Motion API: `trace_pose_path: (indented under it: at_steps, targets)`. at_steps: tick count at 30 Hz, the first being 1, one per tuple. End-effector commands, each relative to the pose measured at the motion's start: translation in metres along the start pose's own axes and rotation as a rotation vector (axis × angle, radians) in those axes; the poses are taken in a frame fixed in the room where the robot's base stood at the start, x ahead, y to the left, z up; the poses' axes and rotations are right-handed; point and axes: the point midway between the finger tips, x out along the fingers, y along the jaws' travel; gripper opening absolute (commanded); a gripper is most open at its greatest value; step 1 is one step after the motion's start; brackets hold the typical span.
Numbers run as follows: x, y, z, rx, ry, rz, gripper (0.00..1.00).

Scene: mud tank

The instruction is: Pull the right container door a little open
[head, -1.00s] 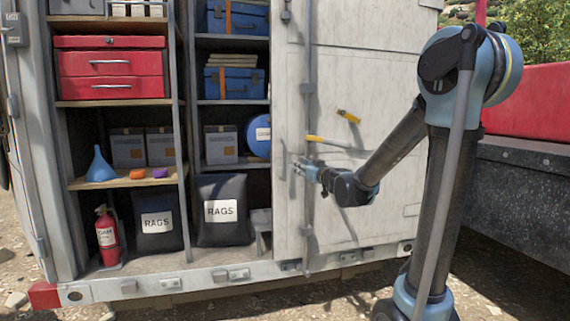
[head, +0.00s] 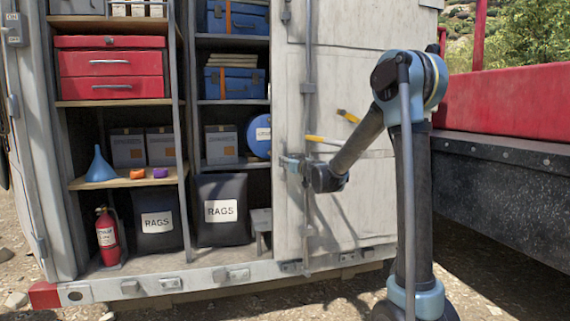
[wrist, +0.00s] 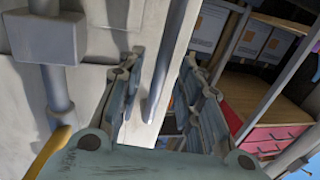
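The right container door (head: 345,205) is a pale, scuffed panel in the head view. It covers the right half of the container and looks shut. Its left edge (wrist: 165,70) runs between my fingers in the wrist view, with a grey upright strip along it. My gripper (head: 284,162) is at that edge at mid height, and it also shows in the wrist view (wrist: 160,95). The fingers are apart, one over the door's face and one over the shelf opening. I cannot tell whether either touches the door.
A lock rod (head: 308,100) and a yellow-gripped handle (head: 322,139) are on the door's face. Left of the door, open shelves hold a red toolbox (head: 110,70), blue cases (head: 236,84) and rag bags (head: 220,208). A red-sided trailer (head: 500,110) stands at the right.

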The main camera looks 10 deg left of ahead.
Motion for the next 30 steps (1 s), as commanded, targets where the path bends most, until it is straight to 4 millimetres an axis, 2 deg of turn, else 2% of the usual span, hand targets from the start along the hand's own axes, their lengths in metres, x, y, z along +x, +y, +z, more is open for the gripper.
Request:
trace_pose_path:
  at_steps: [3,7,18,19,23,30]
  targets:
    - [0.014,0.0,0.0,0.0,0.0,0.0,0.33]
    - [0.024,0.0,0.0,0.0,0.0,0.0,0.33]
    - [0.028,0.0,0.0,0.0,0.0,0.0,0.33]
    - [0.028,0.0,0.0,0.0,0.0,0.0,0.31]
    - [0.027,0.0,0.0,0.0,0.0,0.0,0.01]
    - [0.026,-0.001,0.0,0.0,0.0,-0.002,0.0]
